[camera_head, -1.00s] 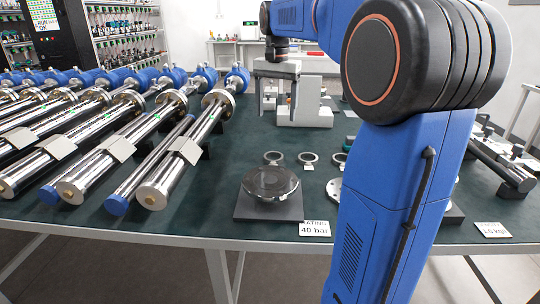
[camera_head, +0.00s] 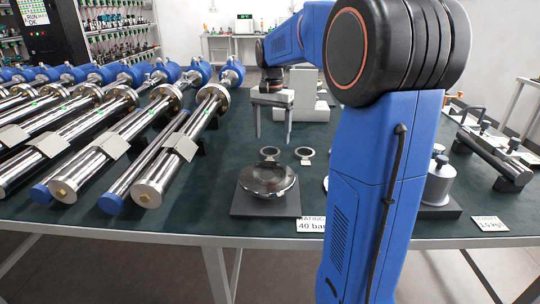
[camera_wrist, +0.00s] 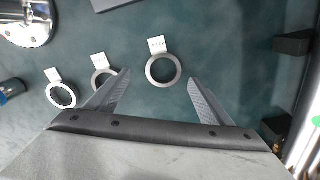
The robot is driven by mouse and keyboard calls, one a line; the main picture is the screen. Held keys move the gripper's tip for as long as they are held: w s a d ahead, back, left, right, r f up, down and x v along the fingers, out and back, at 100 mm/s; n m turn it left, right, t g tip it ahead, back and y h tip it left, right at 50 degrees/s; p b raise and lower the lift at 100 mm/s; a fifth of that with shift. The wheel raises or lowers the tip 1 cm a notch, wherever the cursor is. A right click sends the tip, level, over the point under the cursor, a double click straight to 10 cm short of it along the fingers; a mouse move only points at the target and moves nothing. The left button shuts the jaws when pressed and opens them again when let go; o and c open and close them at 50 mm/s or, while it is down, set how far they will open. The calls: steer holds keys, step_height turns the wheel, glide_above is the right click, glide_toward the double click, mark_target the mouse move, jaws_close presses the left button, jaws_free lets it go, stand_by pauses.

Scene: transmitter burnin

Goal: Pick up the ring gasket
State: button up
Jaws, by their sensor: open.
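Three ring gaskets, flat grey metal rings each with a small tag, lie on the dark green table top. In the wrist view, one ring gasket (camera_wrist: 163,85) lies between and just beyond my fingertips. A second ring gasket (camera_wrist: 96,84) is partly hidden by the left finger, and a third ring gasket (camera_wrist: 52,101) lies farther left. In the head view, two ring gaskets (camera_head: 298,155) show behind a round disc; the other is hidden. My gripper (camera_wrist: 157,77) is open and empty. In the head view my gripper (camera_head: 272,135) points down behind the rings.
A glossy round disc (camera_head: 267,181) on a dark plate stands in front of the rings. Long metal tubes (camera_head: 105,160) fill the left. A metal weight (camera_head: 440,187) stands right of my arm. A light-grey fixture (camera_head: 315,100) stands behind my gripper.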

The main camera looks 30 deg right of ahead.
steer(key=shift+w+a+f, duration=0.1)
steer(key=shift+a+f, duration=0.1)
steer(key=shift+f, duration=1.25)
steer(key=shift+w+a+f, duration=0.1)
steer(key=shift+a+f, duration=0.05)
steer(key=shift+f, duration=1.3)
steer(key=c, duration=1.2)
